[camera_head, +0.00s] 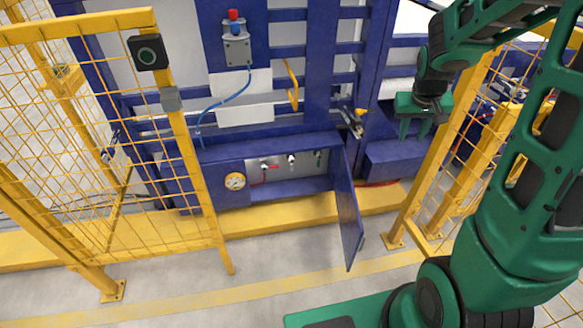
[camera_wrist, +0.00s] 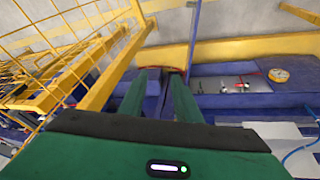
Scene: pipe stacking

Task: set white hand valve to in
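The white hand valve (camera_head: 291,159) is on the grey panel inside an open, low blue cabinet (camera_head: 222,155). It sits between a red-handled valve (camera_head: 264,167) on its left and a green valve (camera_head: 318,154) on its right. The white valve also shows, small, in the wrist view (camera_wrist: 223,88); its exact handle angle is too small to tell. My gripper (camera_head: 414,134) hangs to the right of the cabinet, well apart from the valve, with fingers pointing down. In the wrist view my gripper's two fingers (camera_wrist: 160,74) stand apart with nothing held between them.
The cabinet's blue door (camera_head: 348,212) stands open, swung outward between my gripper and the valves. A yellow gauge (camera_head: 235,181) is at the cabinet's left. Yellow mesh fences stand left (camera_head: 185,150) and right (camera_head: 440,180). The floor before the cabinet is clear.

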